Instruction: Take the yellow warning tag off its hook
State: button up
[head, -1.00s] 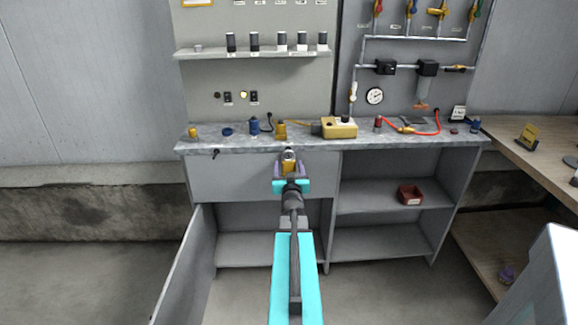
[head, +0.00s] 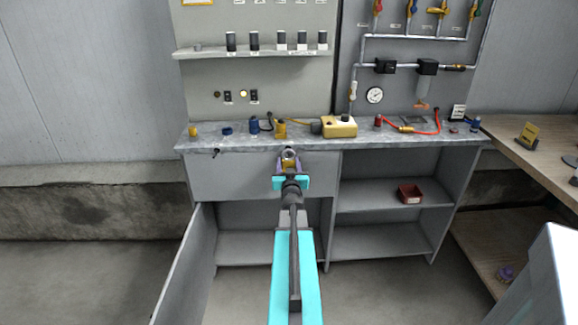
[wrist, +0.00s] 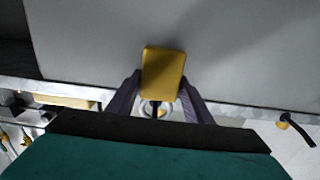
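The yellow warning tag (wrist: 163,72) is in the wrist view between my gripper's two purple fingers, close against both tips. A pale ring with a dark centre shows just below it there; how the tag joins the hook is hidden. In the head view the tag (head: 290,164) is at the cabinet's upper front, just below the counter edge, with a round ring right above it. My gripper (head: 289,168) reaches it from the front, and its fingers look shut on the tag's sides.
The grey counter (head: 350,140) above holds a yellow box (head: 339,127), small bottles and a red hose (head: 425,131). A cabinet door (head: 183,265) stands open at the lower left. A red bin (head: 410,194) sits on the right shelf. A wooden bench (head: 540,165) is at the right.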

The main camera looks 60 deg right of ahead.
jog(key=c, duration=0.6)
jog(key=shift+c, duration=0.2)
jog(key=shift+r, duration=0.1)
jog(key=shift+r, duration=0.8)
jog(key=p+v, duration=1.7)
jog(key=p, duration=0.2)
jog(key=shift+s+a, duration=0.2)
jog(key=shift+a, duration=0.1)
jog(key=shift+f, duration=0.15)
dwell(0.4)
